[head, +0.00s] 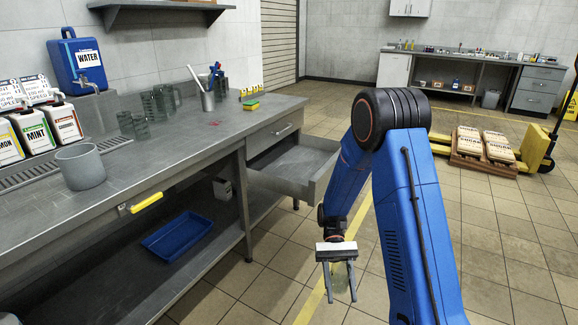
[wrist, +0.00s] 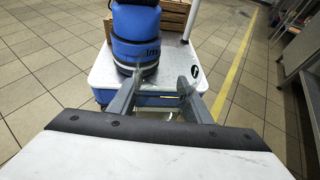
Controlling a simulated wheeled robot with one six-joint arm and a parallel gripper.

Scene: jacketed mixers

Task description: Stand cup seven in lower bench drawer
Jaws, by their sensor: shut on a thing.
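My gripper (head: 341,297) hangs fingers-down in the head view, to the right of the bench and above the tiled floor. It is shut on a small see-through, pale greenish cup (head: 341,276); no number can be read on it. A grey bench drawer (head: 290,165) is pulled out under the right end of the bench top. Its visible inside looks empty. The gripper is nearer the camera than the drawer and apart from it.
The grey bench (head: 190,140) carries several dark glasses (head: 160,102), a grey pot (head: 80,166), bottles and a water dispenser (head: 77,62). A blue tray (head: 178,236) lies on its lower shelf. A loaded pallet (head: 484,150) stands behind.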

